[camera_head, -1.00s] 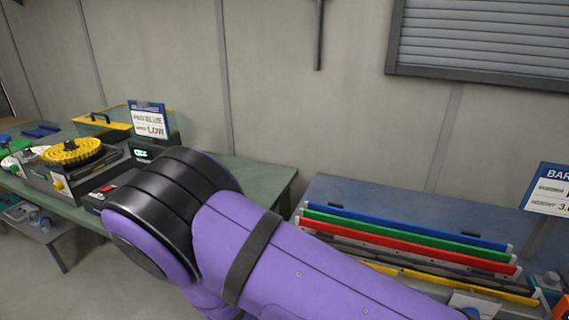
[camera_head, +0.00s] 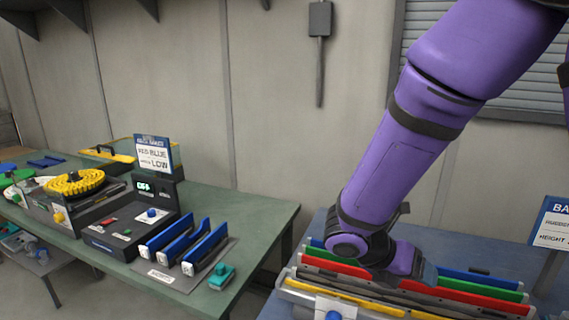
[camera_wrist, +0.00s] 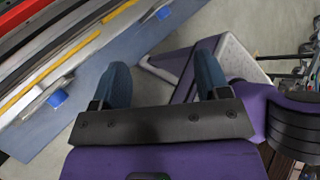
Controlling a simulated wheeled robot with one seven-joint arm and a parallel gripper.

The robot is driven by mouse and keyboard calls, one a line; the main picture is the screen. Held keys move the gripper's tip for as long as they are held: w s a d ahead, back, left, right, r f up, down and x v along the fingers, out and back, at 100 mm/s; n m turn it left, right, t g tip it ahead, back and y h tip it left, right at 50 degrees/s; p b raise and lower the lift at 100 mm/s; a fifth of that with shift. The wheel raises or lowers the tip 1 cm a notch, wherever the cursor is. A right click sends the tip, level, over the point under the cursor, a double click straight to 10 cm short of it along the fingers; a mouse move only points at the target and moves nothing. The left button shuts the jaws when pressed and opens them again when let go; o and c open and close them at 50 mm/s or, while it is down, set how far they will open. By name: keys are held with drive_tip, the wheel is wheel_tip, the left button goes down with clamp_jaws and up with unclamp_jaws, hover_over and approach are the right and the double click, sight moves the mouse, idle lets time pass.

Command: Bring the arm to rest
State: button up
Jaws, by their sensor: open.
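My arm (camera_head: 410,140) comes down from the upper right in the head view, and its lower joint lies in front of the coloured bars. My gripper (camera_wrist: 162,82) shows in the wrist view with its two blue fingers spread apart. Nothing is between the fingers; grey floor shows there. I cannot make out the fingers in the head view.
A bench rack holds long bars in blue, green (camera_head: 480,290), red and yellow, partly hidden by my arm. A sign (camera_head: 553,222) stands at its right. The left green bench (camera_head: 240,215) carries blue-handled pieces (camera_head: 172,242), a control box and a yellow ring (camera_head: 75,182).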

drive_tip(key=s+d+r+m+t+y, duration=0.2)
drive_tip(key=s+r+m+y, duration=0.3)
drive_tip(key=m, duration=0.9)
drive_tip(key=s+d+r+m+t+y, duration=0.2)
drive_tip(key=s+d+r+m+y, duration=0.2)
drive_tip(key=s+r+m, duration=0.4)
wheel_tip(320, 180, up, 7)
drive_tip(key=m+y, duration=0.1)
drive_tip(key=m, duration=0.4)
drive_tip(key=shift+s+f+m+t, duration=0.2)
drive_tip(key=shift+s+m+t, duration=0.1)
drive_tip(key=shift+s+m, duration=0.1)
drive_tip(key=shift+w+d, duration=0.1)
drive_tip(key=shift+w, duration=0.05)
